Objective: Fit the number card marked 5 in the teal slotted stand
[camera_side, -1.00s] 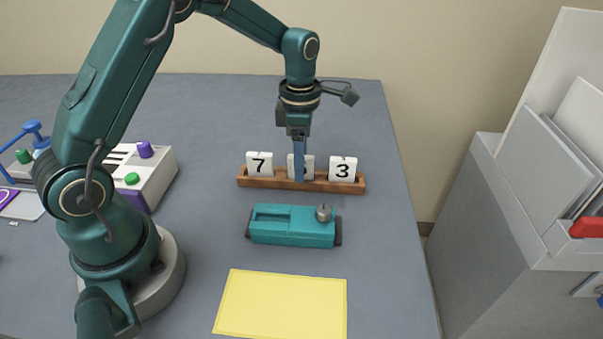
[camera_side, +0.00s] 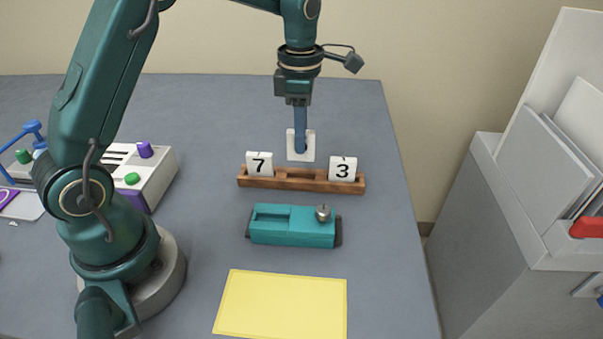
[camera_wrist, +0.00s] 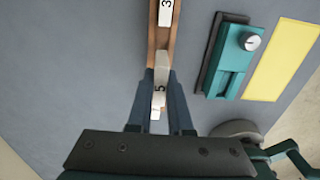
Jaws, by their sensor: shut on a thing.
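My gripper (camera_side: 300,148) is shut on a white number card (camera_side: 292,146) and holds it above the middle of the wooden rack. In the side view a finger covers most of the card's face.
The wooden rack (camera_side: 300,184) holds cards marked 7 (camera_side: 259,165) and 3 (camera_side: 343,170), with an empty gap between them. A yellow sheet (camera_side: 282,305) lies in front of the stand. A white machine with coloured knobs (camera_side: 150,172) stands at the left.

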